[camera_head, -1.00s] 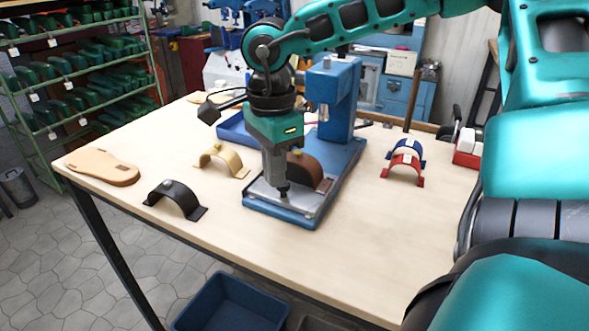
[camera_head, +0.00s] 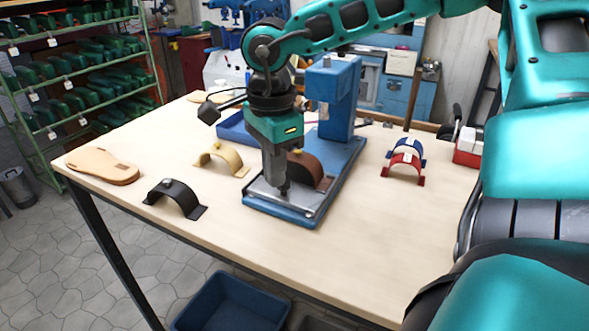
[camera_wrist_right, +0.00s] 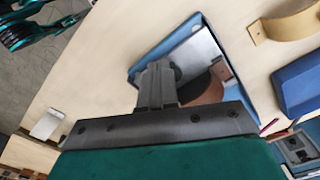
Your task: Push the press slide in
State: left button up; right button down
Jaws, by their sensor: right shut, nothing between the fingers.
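The blue press (camera_head: 337,104) stands on the table with its base (camera_head: 286,215) reaching toward the front edge. The grey metal slide (camera_head: 302,203) lies on the base and carries a brown strap arch (camera_head: 313,170). The slide also shows in the right wrist view (camera_wrist_right: 193,60), with part of the brown strap (camera_wrist_right: 212,92) beside my fingers. My right gripper (camera_head: 283,191) is shut and empty, pointing down over the front part of the slide. Whether the fingertips touch the slide is unclear. My left gripper is not in view.
A black strap (camera_head: 176,197) and a tan strap (camera_head: 222,160) stand left of the press, with a tan sole (camera_head: 103,166) farther left. Red (camera_head: 404,168) and blue straps stand to the right. The table's front right is clear. A blue bin (camera_head: 230,303) sits below the front edge.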

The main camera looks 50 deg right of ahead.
jog(key=shift+f+b, duration=0.65)
jog(key=shift+f, duration=0.1)
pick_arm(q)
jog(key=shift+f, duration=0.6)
pick_arm(e)
jog(key=shift+d+r, duration=0.1)
jog(key=shift+w+d, duration=0.3)
jog(key=shift+d, duration=0.5)
jog(key=shift+w+d+p, duration=0.2)
jog(key=shift+w+d, duration=0.3)
jog(key=shift+d, duration=1.35)
jog(key=shift+w+d+p, duration=0.2)
jog(key=shift+w+d, duration=0.35)
jog(key=shift+d, duration=1.3)
jog(key=shift+w+d+p, duration=0.2)
jog(key=shift+w+d, duration=0.3)
jog(key=shift+d, duration=1.35)
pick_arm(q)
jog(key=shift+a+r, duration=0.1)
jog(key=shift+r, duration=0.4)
pick_arm(e)
jog(key=shift+d, duration=0.1)
jog(key=shift+w+d+r, duration=0.1)
jog(key=shift+d, duration=0.05)
